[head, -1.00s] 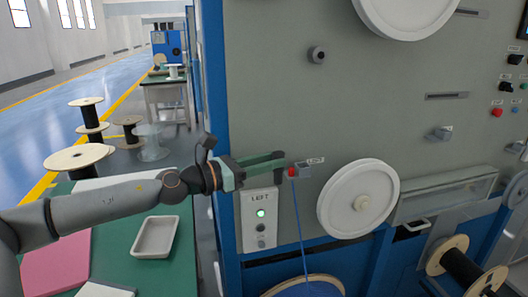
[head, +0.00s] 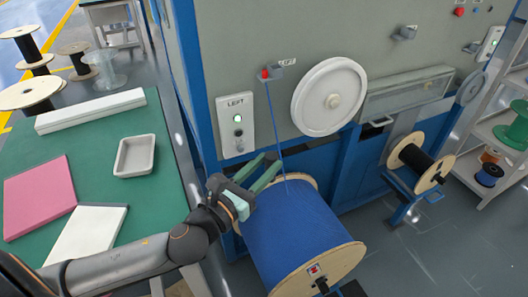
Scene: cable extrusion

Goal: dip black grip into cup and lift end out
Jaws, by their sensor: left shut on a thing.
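My left gripper (head: 273,161) reaches up and right from the lower left, its green fingers beside the LEFT panel. Its fingertips are at the blue cable (head: 274,125) and appear shut on it. The cable runs from the red-tipped guide (head: 265,74) on the machine face down to the large blue cable spool (head: 300,235). The exact contact at the fingertips is small and hard to see. I cannot make out a black grip or a cup. My right gripper is not in view.
The LEFT panel (head: 236,125) and a white wheel (head: 328,98) are on the machine face. A green table (head: 100,130) at left bears a pale tray (head: 135,155), a pink folder (head: 38,197) and a white box (head: 90,110). A black spool (head: 420,163) stands right.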

